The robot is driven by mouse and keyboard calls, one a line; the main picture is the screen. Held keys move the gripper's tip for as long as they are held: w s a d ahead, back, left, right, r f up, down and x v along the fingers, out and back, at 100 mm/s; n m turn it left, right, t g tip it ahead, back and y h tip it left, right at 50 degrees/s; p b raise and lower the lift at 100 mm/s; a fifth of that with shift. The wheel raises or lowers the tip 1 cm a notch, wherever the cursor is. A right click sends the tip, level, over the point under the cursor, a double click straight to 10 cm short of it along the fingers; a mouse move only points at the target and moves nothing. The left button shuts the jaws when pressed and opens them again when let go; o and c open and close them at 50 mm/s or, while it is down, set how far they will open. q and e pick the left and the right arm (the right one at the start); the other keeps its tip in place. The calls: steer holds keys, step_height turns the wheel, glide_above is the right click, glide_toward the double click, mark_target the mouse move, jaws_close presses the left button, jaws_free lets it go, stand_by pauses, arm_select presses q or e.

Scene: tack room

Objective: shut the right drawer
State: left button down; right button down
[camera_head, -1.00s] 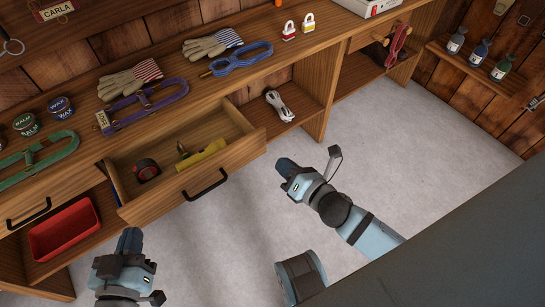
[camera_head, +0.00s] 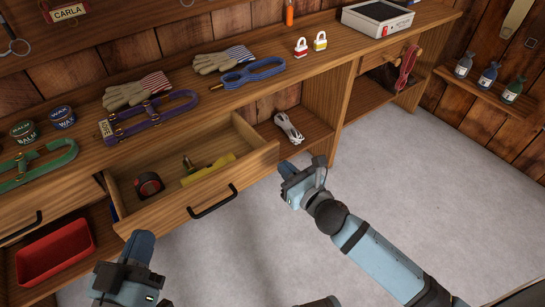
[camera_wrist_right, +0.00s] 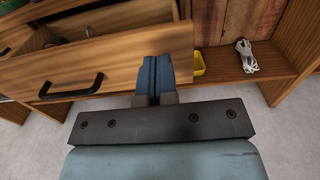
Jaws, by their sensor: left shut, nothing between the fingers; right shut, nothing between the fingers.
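The right drawer (camera_head: 238,189) stands open under the counter, with a black bar handle (camera_head: 213,202) on its front. Inside lie a black-and-red tape measure (camera_head: 149,183) and a yellow tool (camera_head: 208,170). My right gripper (camera_head: 287,168) is shut and empty, close to the right end of the drawer front. In the right wrist view its fingertips (camera_wrist_right: 154,60) overlap the front (camera_wrist_right: 115,65), right of the handle (camera_wrist_right: 71,88); I cannot tell whether they touch. My left gripper (camera_head: 139,244) is shut and empty, low in front of the drawer's left part.
A left drawer with a black handle (camera_head: 21,228) looks closed. A red bin (camera_head: 55,250) sits on the shelf below it. A coiled white cable (camera_head: 288,127) lies on the shelf right of the open drawer. The grey floor (camera_head: 420,180) is clear on the right.

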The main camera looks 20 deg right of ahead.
mark_target(267, 150)
steer(key=b+x, duration=0.1)
steer(key=x, duration=0.3)
steer(key=shift+w+a+f, duration=0.1)
steer(key=shift+w, duration=0.1)
steer(key=shift+w+a, duration=0.2)
steer(key=shift+w, duration=0.4)
arm_select(q)
steer(key=shift+s+d+r+t+h, duration=0.1)
steer(key=shift+d+r+t+h, duration=0.25)
steer(key=shift+r+h, duration=0.25)
steer(key=shift+r, duration=0.1)
